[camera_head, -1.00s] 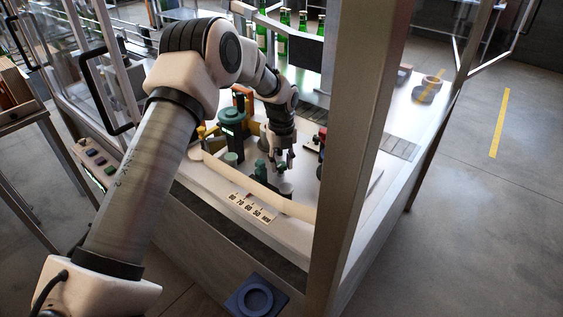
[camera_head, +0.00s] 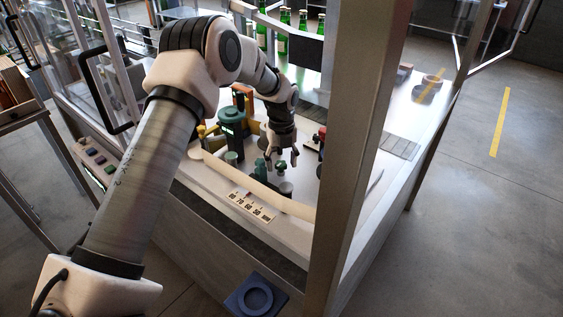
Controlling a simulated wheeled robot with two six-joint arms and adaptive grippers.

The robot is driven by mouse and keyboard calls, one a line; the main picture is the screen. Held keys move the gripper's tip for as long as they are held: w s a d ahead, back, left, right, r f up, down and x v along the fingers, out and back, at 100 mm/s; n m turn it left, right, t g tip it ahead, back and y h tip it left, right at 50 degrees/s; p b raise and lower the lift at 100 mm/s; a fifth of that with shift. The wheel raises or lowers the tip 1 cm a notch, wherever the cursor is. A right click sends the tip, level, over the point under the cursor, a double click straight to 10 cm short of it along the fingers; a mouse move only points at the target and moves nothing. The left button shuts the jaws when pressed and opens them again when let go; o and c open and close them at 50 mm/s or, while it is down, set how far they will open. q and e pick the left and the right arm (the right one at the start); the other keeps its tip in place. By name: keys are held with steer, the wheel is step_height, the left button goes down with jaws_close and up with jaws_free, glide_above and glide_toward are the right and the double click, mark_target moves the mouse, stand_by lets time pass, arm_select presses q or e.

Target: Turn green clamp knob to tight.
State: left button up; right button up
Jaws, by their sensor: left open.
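My left gripper (camera_head: 282,160) reaches down over the machine deck inside the enclosure. Its fingers are apart and nothing shows between them. Small dark green parts stand just below and in front of it: an upright one (camera_head: 260,170) at its left and a round-topped one (camera_head: 285,188) below its fingertips. Another green round-topped part (camera_head: 231,158) stands further left, by a taller dark green unit (camera_head: 232,122). I cannot tell which of these is the clamp knob, or whether the gripper touches any. My right gripper is not in view.
A numbered scale plate (camera_head: 250,206) lies at the deck's front edge, beside a pale curved rail (camera_head: 240,181). A thick grey frame post (camera_head: 358,130) hides part of the deck at the right. Green bottles (camera_head: 283,36) stand behind. A red-topped part (camera_head: 321,136) is right of the gripper.

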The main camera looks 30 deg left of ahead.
mark_target(282, 164)
arm_select(q)
step_height(282, 164, up, 12)
steer(key=shift+f, duration=0.15)
stand_by(0.5)
